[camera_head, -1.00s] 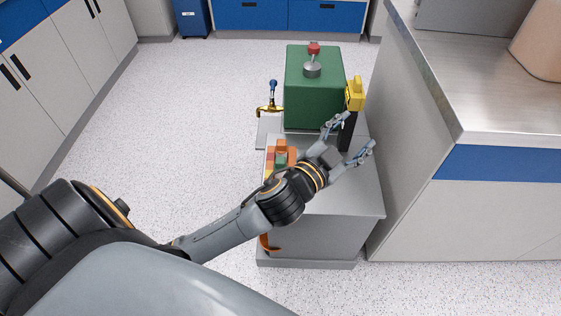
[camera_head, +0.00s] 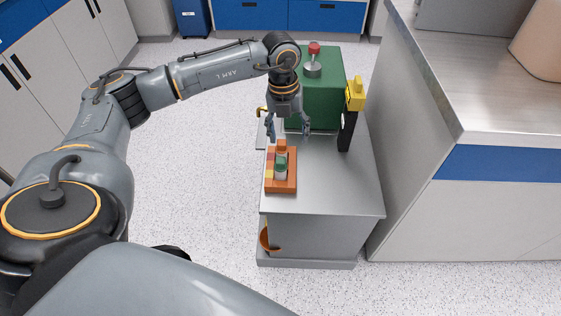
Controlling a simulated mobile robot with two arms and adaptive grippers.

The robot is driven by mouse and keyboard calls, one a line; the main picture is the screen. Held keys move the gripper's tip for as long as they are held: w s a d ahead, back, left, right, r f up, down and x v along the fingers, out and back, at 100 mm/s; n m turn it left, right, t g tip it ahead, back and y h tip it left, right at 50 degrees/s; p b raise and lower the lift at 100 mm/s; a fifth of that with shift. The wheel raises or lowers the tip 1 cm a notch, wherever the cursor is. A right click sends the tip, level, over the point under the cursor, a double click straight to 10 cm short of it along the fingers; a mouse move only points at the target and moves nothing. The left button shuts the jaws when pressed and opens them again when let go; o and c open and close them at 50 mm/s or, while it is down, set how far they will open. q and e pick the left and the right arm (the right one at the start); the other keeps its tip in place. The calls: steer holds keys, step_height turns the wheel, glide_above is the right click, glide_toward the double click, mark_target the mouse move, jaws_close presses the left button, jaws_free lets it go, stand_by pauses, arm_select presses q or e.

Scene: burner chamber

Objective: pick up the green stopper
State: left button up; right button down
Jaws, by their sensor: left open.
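A small green piece (camera_head: 281,162), which looks like the green stopper, is in the orange-brown rack (camera_head: 292,184) on the grey metal cart. It sits on top of a pale, whitish body, with an orange block (camera_head: 281,146) just behind it. My left gripper (camera_head: 288,134) is open and empty. It points down, with its fingers spread, and shows just behind the rack in the picture. It is apart from the green piece; its exact height above the cart is hard to tell. My right gripper is not in view.
A green box (camera_head: 322,100) with a red-topped knob (camera_head: 314,49) stands at the cart's back. A yellow device (camera_head: 355,94) on a black post stands to its right. The cart top (camera_head: 340,185) right of the rack is bare. A steel-topped counter (camera_head: 475,100) borders the right.

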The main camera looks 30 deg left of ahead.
arm_select(q)
steer(key=a+y, duration=0.1)
steer(key=a, duration=0.2)
glide_above(281, 160)
steer(key=shift+n, duration=0.3)
steer(key=f, duration=0.6)
steer(key=shift+s+a+f+b, duration=0.3)
steer(key=shift+s+f+b, duration=0.05)
steer(key=f, duration=0.5)
steer(key=shift+w+d+f+b, duration=0.2)
steer(key=shift+w+f+b, duration=0.05)
steer(key=shift+w+b, duration=0.1)
steer(key=shift+f, duration=0.45)
steer(key=shift+c, duration=1.1)
steer(key=c, duration=0.7)
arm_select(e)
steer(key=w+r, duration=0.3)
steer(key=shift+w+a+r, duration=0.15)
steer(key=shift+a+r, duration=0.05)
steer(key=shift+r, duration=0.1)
